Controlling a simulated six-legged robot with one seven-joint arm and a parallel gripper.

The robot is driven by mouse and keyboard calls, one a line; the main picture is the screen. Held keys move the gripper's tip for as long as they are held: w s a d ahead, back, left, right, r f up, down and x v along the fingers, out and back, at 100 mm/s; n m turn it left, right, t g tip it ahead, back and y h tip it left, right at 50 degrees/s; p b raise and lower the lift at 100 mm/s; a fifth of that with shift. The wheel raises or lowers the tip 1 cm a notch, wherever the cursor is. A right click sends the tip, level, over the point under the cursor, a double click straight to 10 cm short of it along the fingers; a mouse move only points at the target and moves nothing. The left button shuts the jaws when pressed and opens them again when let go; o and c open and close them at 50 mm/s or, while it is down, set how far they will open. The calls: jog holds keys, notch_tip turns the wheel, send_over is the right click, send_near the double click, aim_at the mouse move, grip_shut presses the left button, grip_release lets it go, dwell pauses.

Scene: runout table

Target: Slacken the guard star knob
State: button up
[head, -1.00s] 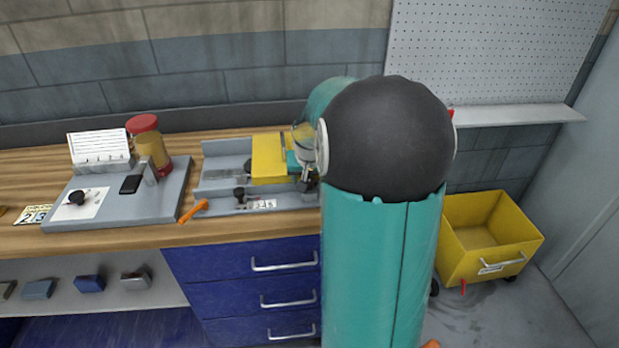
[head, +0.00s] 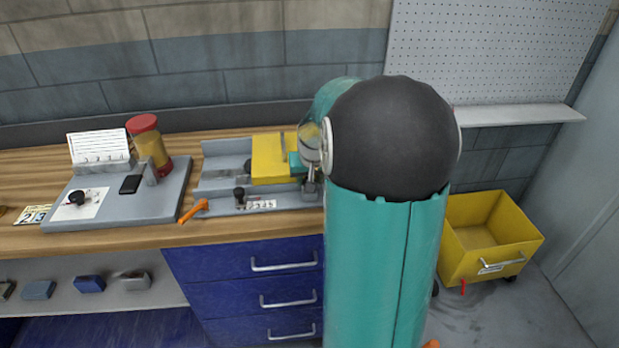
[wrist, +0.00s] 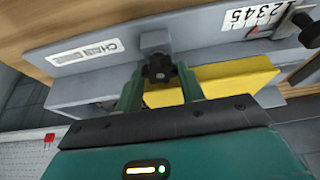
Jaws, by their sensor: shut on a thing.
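The guard star knob (wrist: 159,68) is black and lobed, and sits in front of a grey block on the fixture. My gripper (wrist: 160,72) is shut on it, one green finger on each side. The yellow guard (wrist: 228,76) lies just behind and to the right in the wrist view; in the head view it is the yellow block (head: 270,160) on the grey fixture (head: 220,150). In the head view my arm hides the knob and most of the gripper.
A number scale (wrist: 250,18) and a second black knob (wrist: 308,30) are on the fixture. An orange handle (head: 194,211) lies at its left front. A grey board (head: 110,210) with a red-lidded jar (head: 149,145) stands left. A yellow bin (head: 490,235) is on the floor.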

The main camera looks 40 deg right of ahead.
jog(key=shift+d+n+t+y, duration=0.15)
jog(key=shift+n+y, duration=0.3)
jog(key=shift+n, duration=0.65)
jog(key=shift+n+t+y, duration=0.25)
jog(key=shift+n+y, duration=0.2)
jog(key=shift+n, duration=0.65)
jog(key=o, duration=1)
jog(key=shift+s, duration=0.1)
jog(key=shift+c, duration=0.2)
jog(key=m, duration=0.2)
jog(key=m+h, duration=0.1)
jog(key=m, duration=0.1)
jog(key=m+g+h, duration=0.1)
jog(key=shift+a+m, duration=0.25)
jog(key=shift+m, duration=0.15)
jog(key=v, duration=1.3)
jog(key=shift+a+r, duration=0.15)
jog(key=shift+r, duration=0.25)
